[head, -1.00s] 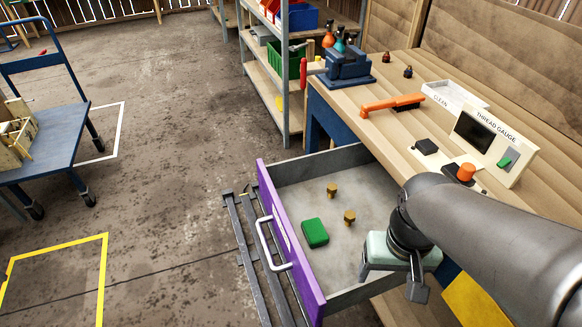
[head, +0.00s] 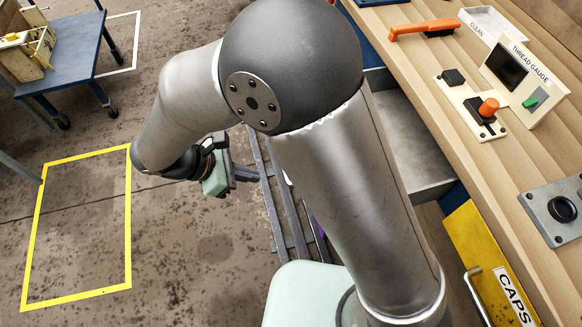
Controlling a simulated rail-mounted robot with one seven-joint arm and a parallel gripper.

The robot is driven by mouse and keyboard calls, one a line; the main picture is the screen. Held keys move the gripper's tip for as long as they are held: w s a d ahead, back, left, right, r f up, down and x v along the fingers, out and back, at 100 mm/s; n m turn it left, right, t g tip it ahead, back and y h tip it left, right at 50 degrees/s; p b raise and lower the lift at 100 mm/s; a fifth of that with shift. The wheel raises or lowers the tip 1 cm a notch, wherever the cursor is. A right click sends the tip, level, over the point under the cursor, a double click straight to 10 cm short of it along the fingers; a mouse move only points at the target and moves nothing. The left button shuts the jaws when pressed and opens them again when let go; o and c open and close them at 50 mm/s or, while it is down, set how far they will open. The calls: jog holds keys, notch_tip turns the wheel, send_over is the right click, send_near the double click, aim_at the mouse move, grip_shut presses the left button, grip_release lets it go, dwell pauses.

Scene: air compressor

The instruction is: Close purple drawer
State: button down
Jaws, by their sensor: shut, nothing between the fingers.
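The purple drawer stands open from the bench, mostly hidden behind my arm. Its grey inside and side wall (head: 432,186) show to the right of my arm, and only a sliver of its purple front shows to the left of the forearm's lower part. My gripper (head: 246,173) is out over the floor on the front side of the drawer, to the left of it in the picture. Its fingers are shut and empty, pointing right toward the drawer front. Whether they touch the front or its handle is hidden by my arm.
The wooden bench (head: 440,90) carries a thread gauge (head: 512,72), an orange-handled brush (head: 424,29) and an orange knob (head: 488,107). A yellow CAPS drawer (head: 482,258) is below it. Grey floor rails (head: 268,190) lie near my gripper. A blue cart (head: 72,50) stands at upper left; floor between is clear.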

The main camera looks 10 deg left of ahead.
jog(key=x, duration=0.4)
jog(key=d+r+x, duration=0.1)
jog(key=x, duration=0.2)
jog(key=p+x, duration=0.1)
jog(key=x, duration=0.3)
jog(key=shift+w+d, duration=0.35)
jog(key=shift+d, duration=0.1)
jog(key=shift+w+d+f, duration=0.15)
jog(key=shift+w+d, duration=0.15)
jog(key=shift+d, duration=0.25)
jog(key=shift+d, duration=0.1)
